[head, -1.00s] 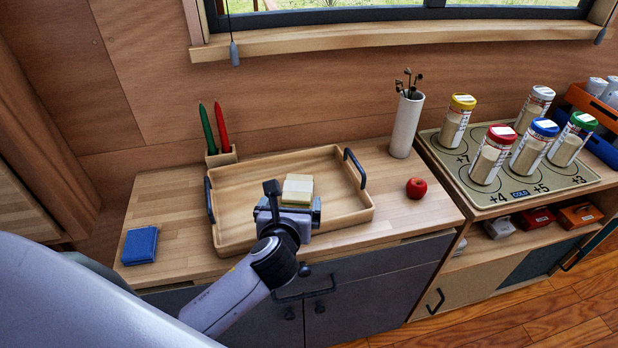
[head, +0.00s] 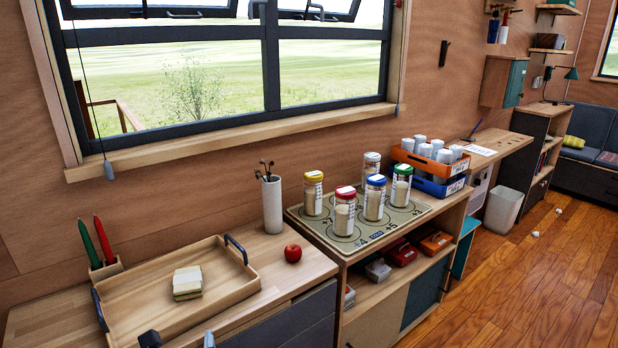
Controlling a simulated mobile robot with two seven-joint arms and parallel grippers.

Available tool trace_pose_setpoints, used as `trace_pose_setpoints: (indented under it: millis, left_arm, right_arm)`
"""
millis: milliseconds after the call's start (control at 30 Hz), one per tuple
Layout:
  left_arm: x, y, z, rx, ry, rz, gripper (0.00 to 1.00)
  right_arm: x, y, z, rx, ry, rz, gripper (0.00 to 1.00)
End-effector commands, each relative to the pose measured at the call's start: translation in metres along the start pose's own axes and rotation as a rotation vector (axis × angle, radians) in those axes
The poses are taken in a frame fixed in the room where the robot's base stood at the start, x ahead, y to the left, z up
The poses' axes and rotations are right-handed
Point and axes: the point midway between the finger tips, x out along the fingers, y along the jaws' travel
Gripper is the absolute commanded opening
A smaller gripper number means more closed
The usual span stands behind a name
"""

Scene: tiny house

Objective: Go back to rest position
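Only small tips of my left gripper (head: 150,340) show at the bottom edge of the head view, in front of the wooden tray. The rest of the gripper and arm is below the picture, so I cannot tell whether it is open or shut. A stack of pale yellow and white slabs (head: 187,283) lies in the wooden tray (head: 232,291), apart from the visible gripper tips.
A red apple (head: 293,253) and a white cylinder (head: 272,205) stand right of the tray. Lidded jars (head: 344,212) stand on a marked board, with orange and blue crates (head: 440,172) beyond. Open wooden floor (head: 540,270) lies at the right.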

Motion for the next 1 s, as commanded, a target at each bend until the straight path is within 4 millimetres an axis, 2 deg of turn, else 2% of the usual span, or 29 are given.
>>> trace_pose_setpoints:
  millis: [33, 100, 200, 500, 800, 1000]
  left_arm:
    - [-0.001, 0.000, -0.006, -0.034, 0.013, -0.007, 1.00]
    - [-0.007, -0.001, -0.032, -0.235, 0.075, -0.045, 1.00]
    - [-0.016, -0.002, -0.059, -0.503, 0.153, -0.078, 1.00]
    - [-0.053, 0.001, -0.129, -1.327, 0.397, -0.057, 1.00]
    - [-0.096, 0.015, -0.178, -2.167, 0.592, 0.127, 1.00]
    - [-0.119, 0.027, -0.194, -2.599, 0.652, 0.272, 1.00]
  right_arm:
    - [0.000, 0.000, 0.001, 0.000, -0.003, 0.000, 0.46]
    - [-0.002, 0.000, 0.004, 0.000, -0.009, -0.001, 0.46]
    - [-0.002, 0.000, 0.006, -0.001, -0.013, -0.001, 0.46]
    - [0.002, 0.001, -0.005, -0.003, 0.011, 0.001, 0.46]
    - [0.001, 0.001, -0.003, -0.002, 0.005, 0.001, 0.46]
    - [0.000, 0.000, -0.001, -0.001, 0.002, 0.000, 0.46]
